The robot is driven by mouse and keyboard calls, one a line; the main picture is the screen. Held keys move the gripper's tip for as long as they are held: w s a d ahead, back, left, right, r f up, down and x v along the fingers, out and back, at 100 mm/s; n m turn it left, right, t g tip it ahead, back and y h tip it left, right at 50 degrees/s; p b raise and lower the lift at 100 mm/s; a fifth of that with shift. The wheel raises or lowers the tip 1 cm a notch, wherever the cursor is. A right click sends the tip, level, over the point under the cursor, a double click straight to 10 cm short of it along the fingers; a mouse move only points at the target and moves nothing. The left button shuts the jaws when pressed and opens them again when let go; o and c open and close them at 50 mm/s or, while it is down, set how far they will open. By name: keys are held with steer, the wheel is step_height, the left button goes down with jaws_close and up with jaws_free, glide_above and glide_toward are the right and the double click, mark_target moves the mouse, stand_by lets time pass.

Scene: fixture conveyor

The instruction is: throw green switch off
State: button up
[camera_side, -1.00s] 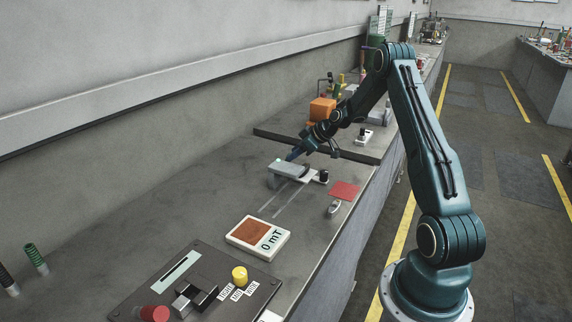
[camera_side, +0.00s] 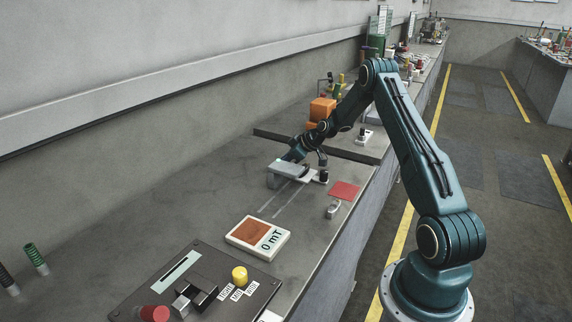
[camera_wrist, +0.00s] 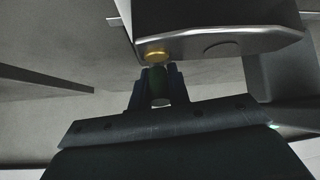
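The green switch (camera_wrist: 156,84) shows in the wrist view as a short green lever in front of a gold collar (camera_wrist: 157,57) on a grey metal housing. My gripper (camera_wrist: 156,90) has its two blue fingers on either side of the green lever, with no clear gap to it. In the side view the grey housing (camera_side: 285,174) sits on the bench, and my gripper (camera_side: 288,158) is low at its far side. The fingertips are mostly hidden there, and so is the switch.
A red square (camera_side: 345,191) and a small grey part (camera_side: 333,210) lie nearer on the bench. Orange blocks (camera_side: 321,109) stand behind.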

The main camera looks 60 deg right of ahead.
jaws_close()
steer(key=shift+w+g, duration=0.15)
steer(key=shift+g, duration=0.55)
steer(key=o, duration=0.7)
jaws_free()
steer(key=shift+o, duration=0.2)
steer(key=shift+r, duration=0.1)
steer(key=v, duration=1.3)
steer(key=shift+s+r, duration=0.25)
